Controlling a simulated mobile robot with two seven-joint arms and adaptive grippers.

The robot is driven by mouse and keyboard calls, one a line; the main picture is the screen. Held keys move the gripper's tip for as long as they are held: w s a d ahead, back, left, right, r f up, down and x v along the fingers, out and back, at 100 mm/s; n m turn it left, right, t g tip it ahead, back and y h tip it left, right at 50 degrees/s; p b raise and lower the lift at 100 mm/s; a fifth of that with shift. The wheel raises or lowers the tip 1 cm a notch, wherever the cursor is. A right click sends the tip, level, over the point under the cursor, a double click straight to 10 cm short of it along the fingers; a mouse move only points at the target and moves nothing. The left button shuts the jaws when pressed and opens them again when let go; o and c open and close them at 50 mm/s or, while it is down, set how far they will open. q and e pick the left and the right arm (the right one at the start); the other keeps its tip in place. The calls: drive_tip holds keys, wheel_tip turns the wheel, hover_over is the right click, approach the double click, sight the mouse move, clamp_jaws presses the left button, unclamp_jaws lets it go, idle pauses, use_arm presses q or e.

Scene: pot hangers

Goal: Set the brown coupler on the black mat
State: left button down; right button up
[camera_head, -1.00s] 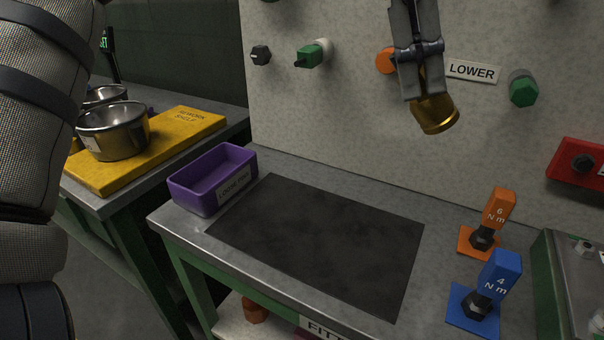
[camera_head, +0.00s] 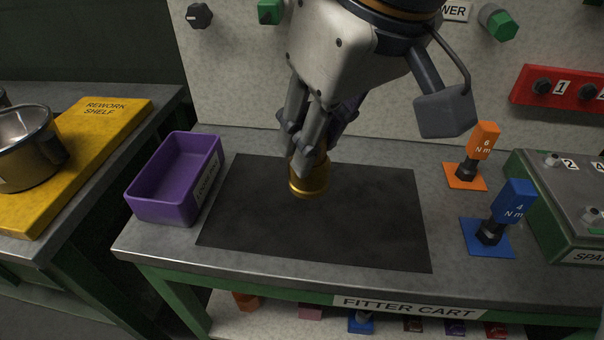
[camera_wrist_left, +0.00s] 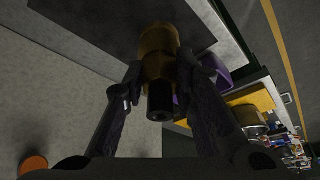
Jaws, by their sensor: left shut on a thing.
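The brown coupler (camera_head: 309,183), a golden-brown cylinder, is held over the back part of the black mat (camera_head: 345,232) in the head view. My left gripper (camera_head: 313,158) is shut on it from above, hiding its upper part. In the left wrist view the coupler (camera_wrist_left: 158,48) sits between the fingers of my left gripper (camera_wrist_left: 162,72), with a dark stub toward the camera. The mat (camera_wrist_left: 105,20) shows behind it. I cannot tell whether the coupler's lower end touches the mat. My right gripper is not in view.
A purple bin (camera_head: 176,180) stands left of the mat. An orange-handled tool (camera_head: 482,142) and a blue-handled tool (camera_head: 512,203) stand to the right, beside a green box (camera_head: 565,225). The upright panel (camera_head: 240,75) rises behind. The mat's front and right are clear.

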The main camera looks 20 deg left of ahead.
use_arm(q)
drive_tip(key=shift+w+a+f, duration=0.95)
drive_tip(key=shift+a+f, duration=0.85)
drive_tip(key=shift+f, duration=0.25)
drive_tip(key=shift+w+a+f, duration=0.9)
drive_tip(key=shift+a+f, duration=0.95)
drive_tip(key=shift+f, duration=0.2)
drive_tip(key=shift+w+a+f, duration=0.95)
drive_tip(key=shift+a+f, duration=0.85)
drive_tip(key=shift+f, duration=0.25)
drive_tip(key=shift+f, duration=0.1)
drive_tip(key=c, duration=1.3)
unclamp_jaws()
drive_tip(key=v, duration=1.2)
